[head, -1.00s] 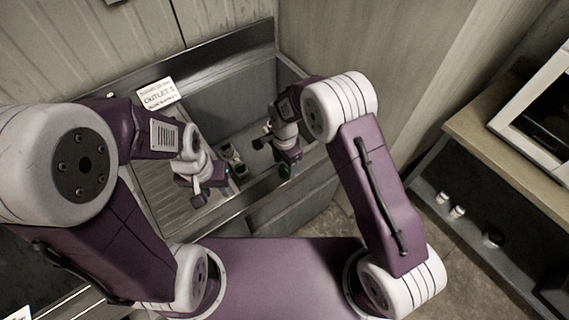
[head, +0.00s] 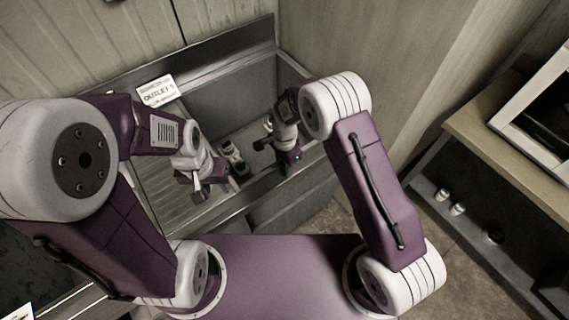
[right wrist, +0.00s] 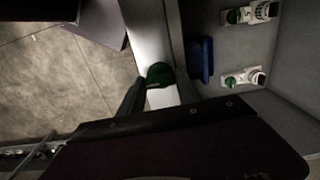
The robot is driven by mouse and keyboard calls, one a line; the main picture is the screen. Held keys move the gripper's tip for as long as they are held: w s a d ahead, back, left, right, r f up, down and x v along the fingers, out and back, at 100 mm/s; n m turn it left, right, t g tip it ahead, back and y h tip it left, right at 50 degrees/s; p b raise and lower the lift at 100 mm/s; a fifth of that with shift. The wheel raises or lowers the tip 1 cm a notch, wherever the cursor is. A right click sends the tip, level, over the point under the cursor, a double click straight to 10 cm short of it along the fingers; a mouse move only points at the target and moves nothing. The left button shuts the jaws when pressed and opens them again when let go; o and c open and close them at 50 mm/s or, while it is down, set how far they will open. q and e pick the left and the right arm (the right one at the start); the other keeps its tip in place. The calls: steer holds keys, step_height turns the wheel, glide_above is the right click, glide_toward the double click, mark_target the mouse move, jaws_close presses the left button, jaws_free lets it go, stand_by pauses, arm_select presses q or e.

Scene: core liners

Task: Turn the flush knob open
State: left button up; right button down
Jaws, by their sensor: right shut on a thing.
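My right gripper (head: 288,164) is low over the sink's front right part in the head view. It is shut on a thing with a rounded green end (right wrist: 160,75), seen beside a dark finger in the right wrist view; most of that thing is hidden. My left gripper (head: 199,186) hangs over the sink's ribbed left part; its jaw opening is unclear. I cannot pick out the flush knob for certain. A small blue part (right wrist: 203,58) shows just inside the sink's front wall in the right wrist view.
The grey metal sink (head: 245,28) has a white sign (head: 157,91) on its left rim. Liners with green and black ends (right wrist: 243,78) lie inside. A wooden counter (head: 520,150) with a white-framed unit stands at right. Open floor lies between it and the sink.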

steer(key=n, duration=0.4)
steer(key=n+b, duration=0.1)
steer(key=n, duration=0.3)
steer(key=shift+d+n, duration=0.1)
steer(key=shift+n, duration=0.2)
steer(key=n, duration=0.4)
steer(key=shift+n, duration=2.5)
steer(key=shift+w, duration=0.1)
steer(key=c, duration=1)
jaws_free()
steer(key=shift+o, duration=0.8)
